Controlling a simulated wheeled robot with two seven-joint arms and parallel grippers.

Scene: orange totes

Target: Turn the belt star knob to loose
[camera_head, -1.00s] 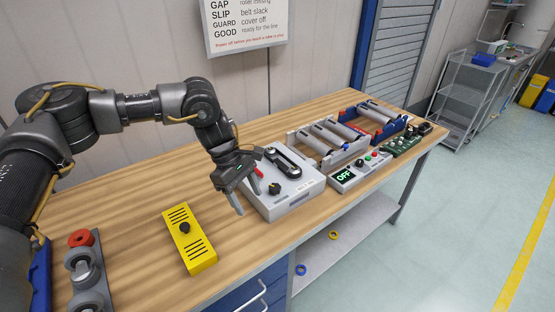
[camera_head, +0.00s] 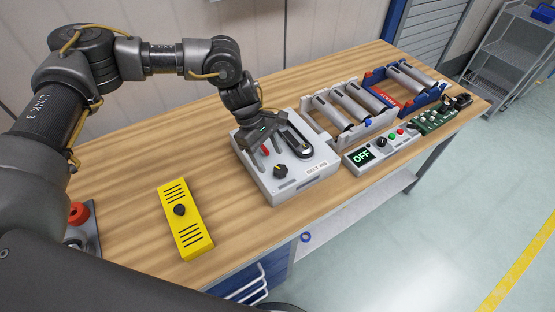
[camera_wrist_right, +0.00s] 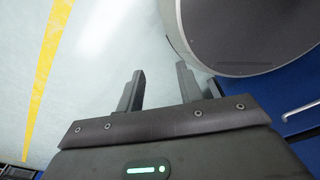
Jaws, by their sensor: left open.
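The belt box (camera_head: 305,182) is a light grey unit with a printed label on its front, standing on the wooden bench. A dark star knob (camera_head: 280,171) sits on its top near the front left. Behind the knob is a black oblong belt loop (camera_head: 299,143). My left gripper (camera_head: 279,155) points down over the box top, just behind the knob, with its fingers apart and not around the knob. A small red part (camera_head: 265,150) shows between the fingers. My right gripper (camera_wrist_right: 158,88) is open and empty above the floor in the right wrist view.
A yellow slotted cover (camera_head: 186,222) with a black knob lies on the bench (camera_head: 135,187) to the left. A grey roller frame (camera_head: 351,133), a blue roller frame (camera_head: 428,103) and a control box reading OFF (camera_head: 380,155) stand to the right of the belt box.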

